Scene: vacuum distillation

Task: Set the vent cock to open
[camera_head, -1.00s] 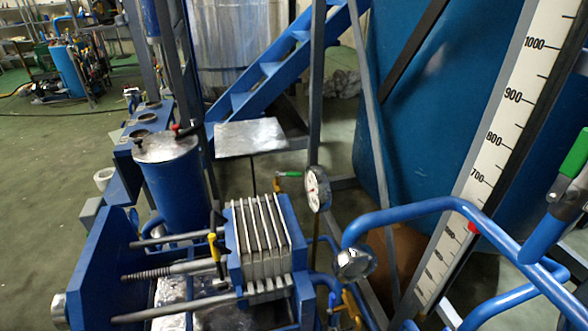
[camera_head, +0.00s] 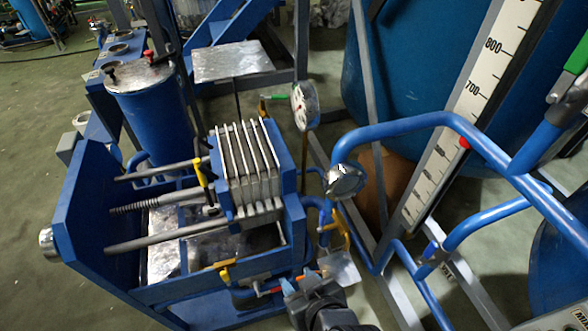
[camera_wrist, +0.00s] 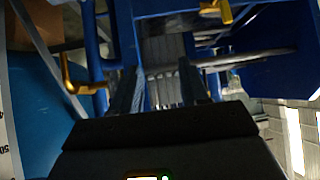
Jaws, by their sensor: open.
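My gripper (camera_head: 299,283) is at the lower middle of the head view, in front of the filter press frame. Its two fingers are apart, and they also show in the wrist view (camera_wrist: 158,82) with nothing clearly between them. Several small cocks are in sight, and I cannot tell which one is the vent cock. A yellow handle (camera_head: 225,268) sits on the front rail, left of my gripper. Another yellow handle (camera_head: 202,172) is beside the plates. A small green-ended lever (camera_head: 278,97) is left of the gauge. The wrist view shows yellow handles at left (camera_wrist: 76,82) and top (camera_wrist: 215,10).
The blue press (camera_head: 65,215) with its white plates (camera_head: 245,165) fills the left middle. A round gauge (camera_head: 304,105) stands behind it. Blue pipes (camera_head: 420,125) and a scale board (camera_head: 440,160) crowd the right. A blue cylinder (camera_head: 155,115) stands at back left.

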